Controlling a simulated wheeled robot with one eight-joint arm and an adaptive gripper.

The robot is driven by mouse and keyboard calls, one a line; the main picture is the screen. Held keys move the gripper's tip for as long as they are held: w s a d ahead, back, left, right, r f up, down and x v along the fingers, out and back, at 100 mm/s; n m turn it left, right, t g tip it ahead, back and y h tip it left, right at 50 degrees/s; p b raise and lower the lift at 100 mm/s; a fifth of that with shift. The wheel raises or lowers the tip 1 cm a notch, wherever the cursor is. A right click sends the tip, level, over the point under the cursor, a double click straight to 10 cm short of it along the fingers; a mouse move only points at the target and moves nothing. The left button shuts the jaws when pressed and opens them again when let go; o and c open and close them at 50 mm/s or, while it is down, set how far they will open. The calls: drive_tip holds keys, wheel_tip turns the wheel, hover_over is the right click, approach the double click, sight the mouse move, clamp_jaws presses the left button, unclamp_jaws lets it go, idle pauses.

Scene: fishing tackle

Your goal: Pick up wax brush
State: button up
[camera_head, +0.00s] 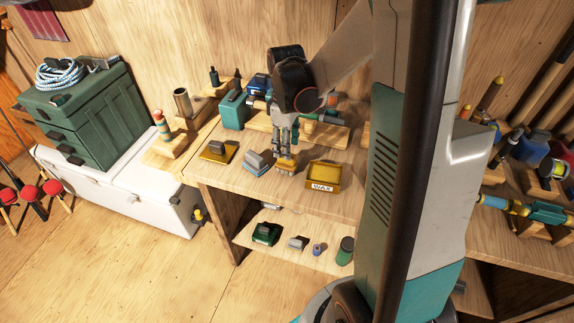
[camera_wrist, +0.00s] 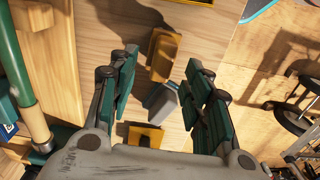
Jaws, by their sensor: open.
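A small yellow-brown block, which looks like the wax brush (camera_head: 286,165), lies on the wooden bench top, just left of the WAX tray. My gripper (camera_head: 285,145) points down directly over it and partly hides it. In the wrist view the brush (camera_wrist: 164,54) shows between and just beyond my open fingertips (camera_wrist: 158,66). The fingers stand to its left and right; I see no grip on it. Whether they touch it I cannot tell.
The yellow WAX tray (camera_head: 322,178) stands to the right. A teal box (camera_head: 233,108) stands behind. A lower shelf holds small items, including a green jar (camera_head: 345,250).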

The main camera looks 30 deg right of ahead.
sight(287, 163)
wheel_tip(287, 163, down, 5)
drive_tip(key=shift+s+f+b, duration=0.1)
drive_tip(key=shift+s+b, duration=0.05)
drive_tip(key=shift+b, duration=1.05)
drive_tip(key=shift+c, duration=0.6)
drive_tip(key=shift+s, duration=0.1)
clamp_jaws()
